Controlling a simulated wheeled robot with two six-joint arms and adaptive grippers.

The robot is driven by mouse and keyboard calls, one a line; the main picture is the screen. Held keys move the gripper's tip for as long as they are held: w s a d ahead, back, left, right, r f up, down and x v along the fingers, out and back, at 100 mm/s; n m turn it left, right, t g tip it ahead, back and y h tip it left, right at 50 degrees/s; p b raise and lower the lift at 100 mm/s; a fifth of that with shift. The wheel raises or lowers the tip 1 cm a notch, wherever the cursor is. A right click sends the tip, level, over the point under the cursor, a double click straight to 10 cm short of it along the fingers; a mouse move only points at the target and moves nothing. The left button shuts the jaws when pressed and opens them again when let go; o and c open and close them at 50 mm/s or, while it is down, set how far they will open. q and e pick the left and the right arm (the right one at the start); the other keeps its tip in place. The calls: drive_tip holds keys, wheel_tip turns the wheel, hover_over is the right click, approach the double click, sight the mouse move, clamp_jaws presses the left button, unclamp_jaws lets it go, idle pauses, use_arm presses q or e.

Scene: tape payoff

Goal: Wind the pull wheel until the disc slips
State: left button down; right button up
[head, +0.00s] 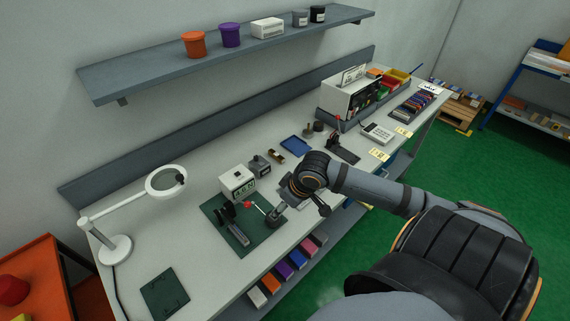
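A dark green mat (262,253) lies on the bench and carries a small rig. A dark wheel (229,211) stands upright on it; I cannot tell for sure whether this is the pull wheel. A thin rod with a red end (247,205) is beside the wheel. My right arm reaches in from the right, and my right gripper (272,217) is low at the mat's right edge, close to the rig. Its fingers are too small and dark to read. The disc cannot be made out. My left gripper is not in view.
A white box with a display (238,182) stands behind the mat. A ring lamp (165,181) stands at the left. A blue tray (297,146), a parts rack (352,95) and a keypad device (377,133) are farther right. A shelf (150,73) hangs above.

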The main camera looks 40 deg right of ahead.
drive_tip(key=shift+s+a+r, duration=0.1)
drive_tip(key=shift+s+r, duration=0.25)
drive_tip(key=shift+r, duration=0.25)
drive_tip(key=s+a+f+m+h, duration=0.2)
drive_tip(key=s+a+f, duration=0.35)
drive_tip(key=s, duration=0.45)
drive_tip(key=s+d+f+g+b, duration=0.1)
drive_tip(key=s+d+f, duration=0.1)
drive_tip(key=f, duration=1.4)
drive_tip(key=s+d+f+g+b, duration=0.1)
drive_tip(key=d+f+b, duration=0.1)
drive_tip(key=f, duration=1.4)
drive_tip(key=s+f+g+b, duration=0.1)
drive_tip(key=s+f, duration=1.4)
drive_tip(key=s, duration=0.2)
drive_tip(key=shift+s+d+f+m, duration=0.2)
drive_tip(key=shift+m, duration=0.1)
